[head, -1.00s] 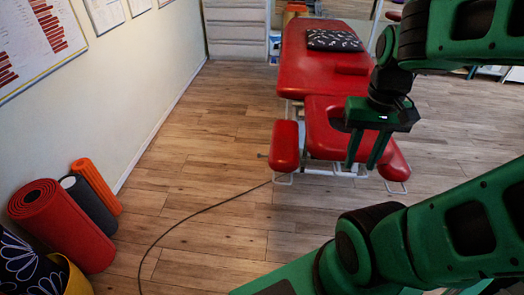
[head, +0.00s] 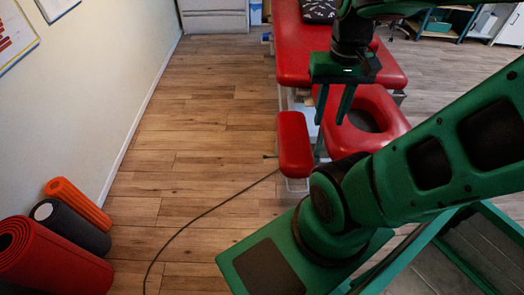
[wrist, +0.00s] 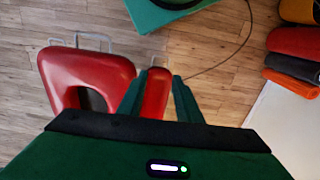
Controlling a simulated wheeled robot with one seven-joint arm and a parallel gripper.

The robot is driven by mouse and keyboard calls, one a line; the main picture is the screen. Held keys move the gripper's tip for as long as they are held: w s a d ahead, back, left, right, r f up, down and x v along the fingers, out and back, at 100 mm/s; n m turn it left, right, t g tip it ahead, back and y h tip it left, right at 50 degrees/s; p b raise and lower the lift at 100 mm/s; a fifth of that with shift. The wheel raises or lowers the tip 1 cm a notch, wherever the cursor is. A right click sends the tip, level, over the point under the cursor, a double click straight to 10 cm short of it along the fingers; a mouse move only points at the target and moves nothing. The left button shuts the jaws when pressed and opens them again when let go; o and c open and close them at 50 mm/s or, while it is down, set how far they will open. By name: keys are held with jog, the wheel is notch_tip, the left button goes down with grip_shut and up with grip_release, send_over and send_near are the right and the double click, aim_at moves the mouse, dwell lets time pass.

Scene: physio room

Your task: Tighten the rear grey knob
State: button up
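The red treatment table (head: 300,62) stands right of centre in the head view, with a face-hole headrest (head: 390,100) and a red armrest (head: 294,145) at its near end. A small dark stub (head: 269,156) shows left of the armrest; I cannot tell whether it is a knob. I cannot make out the rear grey knob in either view. My gripper (head: 331,120) points down above the near end of the table, its fingers apart with nothing between them. In the wrist view the gripper (wrist: 160,76) has the armrest (wrist: 155,95) behind its fingers, and the headrest (wrist: 85,80) is to its left.
A dark cable (head: 210,209) runs across the wooden floor. Rolled mats in red (head: 60,262), dark grey (head: 70,228) and orange (head: 78,203) lie by the left wall. A shelf (head: 445,22) stands at the back right.

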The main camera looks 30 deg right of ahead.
jog(key=n+h, duration=0.5)
jog(key=n, duration=0.6)
send_over(264, 154)
jog(key=s+a, duration=0.1)
jog(key=s, duration=0.3)
notch_tip(264, 154, down, 23)
jog(key=w+a+f+n+h, duration=0.1)
jog(key=w+a+f+n, duration=0.15)
jog(key=f, duration=0.45)
jog(key=w+a+f+n, duration=0.1)
jog(key=f+n, duration=0.3)
jog(key=f, duration=0.3)
jog(key=shift+m+t, duration=0.25)
jog(key=shift+t, duration=0.15)
jog(key=x, duration=1)
jog(key=shift+d+f, duration=0.1)
jog(key=shift+f, duration=0.1)
